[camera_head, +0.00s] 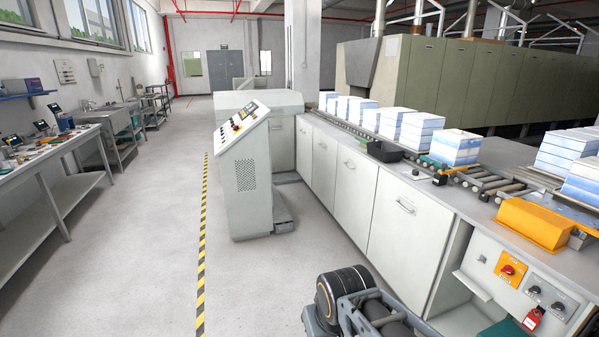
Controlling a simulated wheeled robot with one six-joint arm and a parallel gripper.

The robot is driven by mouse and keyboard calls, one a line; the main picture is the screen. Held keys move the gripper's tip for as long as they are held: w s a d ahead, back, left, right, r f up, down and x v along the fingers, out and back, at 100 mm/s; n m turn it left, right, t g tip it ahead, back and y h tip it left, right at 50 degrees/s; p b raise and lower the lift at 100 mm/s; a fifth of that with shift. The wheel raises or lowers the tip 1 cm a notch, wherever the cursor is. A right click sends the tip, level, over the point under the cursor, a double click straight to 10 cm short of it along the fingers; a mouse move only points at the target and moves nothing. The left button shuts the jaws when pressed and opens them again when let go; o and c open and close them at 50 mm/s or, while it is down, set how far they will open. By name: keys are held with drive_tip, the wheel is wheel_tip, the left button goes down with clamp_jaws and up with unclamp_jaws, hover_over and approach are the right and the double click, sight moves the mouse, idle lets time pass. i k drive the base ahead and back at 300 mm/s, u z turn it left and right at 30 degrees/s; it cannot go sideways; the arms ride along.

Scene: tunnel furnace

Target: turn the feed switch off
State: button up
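The feed switch cannot be singled out, as the labels are too small to read. On the front panel at the lower right is a red rotary knob (508,270) on a yellow plate. To its right, a grey plate carries two black knobs, the left one (534,290) and the right one (558,307). A red tag or padlock (533,318) hangs below the left black knob. A control console (250,165) with a sloped button panel (243,124) stands at the middle. Part of my arm shows at the bottom centre; my gripper's fingers are not visible.
A long bench (400,230) with a roller conveyor runs along the right, bearing stacks of white-blue blocks (455,147). An orange cover (536,222) sits above the knob panel. A workbench (60,150) stands left. The floor around the yellow-black stripe (203,240) is clear.

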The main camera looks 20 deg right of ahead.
sight(535, 290)
drive_tip(key=z, duration=0.3)
drive_tip(key=i, duration=1.15)
drive_tip(key=z, duration=1.55)
drive_tip(key=i, duration=1.1)
drive_tip(key=z, duration=0.85)
